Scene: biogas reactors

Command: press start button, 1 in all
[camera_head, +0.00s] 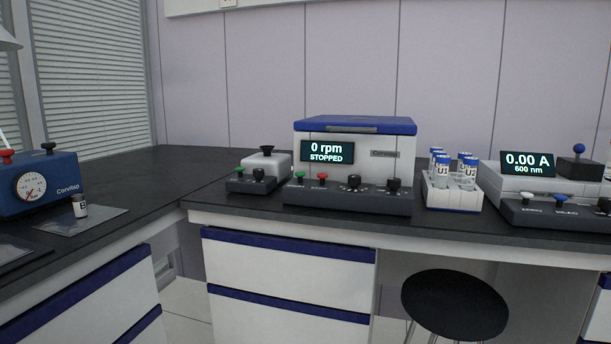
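A centrifuge (355,152) with a blue lid stands on the bench, its lid looking shut. Its display (327,152) reads "0 rpm STOPPED". On its dark front panel are a green button (300,175) and a red button (322,177) at the left. Two black knobs sit to their right. I cannot read any label that marks a start button. My gripper is not in view, so nothing shows touching the buttons.
A small black-knobbed device (262,170) stands left of the centrifuge. A rack (455,196) of blue-capped tubes and a photometer (545,190) reading 0.00 A stand right. A blue gauge unit (42,184) and vial (79,206) are far left. A stool (454,304) stands in front.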

